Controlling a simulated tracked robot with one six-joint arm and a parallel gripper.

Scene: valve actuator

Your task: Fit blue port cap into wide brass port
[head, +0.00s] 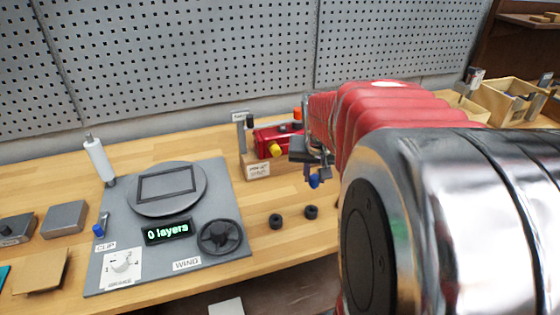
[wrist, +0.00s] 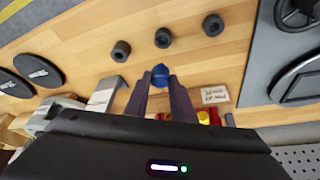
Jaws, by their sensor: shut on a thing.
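My gripper (head: 316,172) is shut on the blue port cap (head: 314,181) and holds it above the bench, in front of the red valve actuator (head: 276,137). In the wrist view the blue cap (wrist: 161,75) sits between the two dark fingertips (wrist: 161,84). A yellow cap (head: 275,149) and an orange cap (head: 298,114) show on the actuator. In the wrist view the actuator (wrist: 204,116) is mostly hidden behind my gripper.
Black round nuts (head: 311,211) lie on the bench in front of the actuator. A labelled stand (head: 257,169) is by the actuator. Wooden bins (head: 507,101) stand far right.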

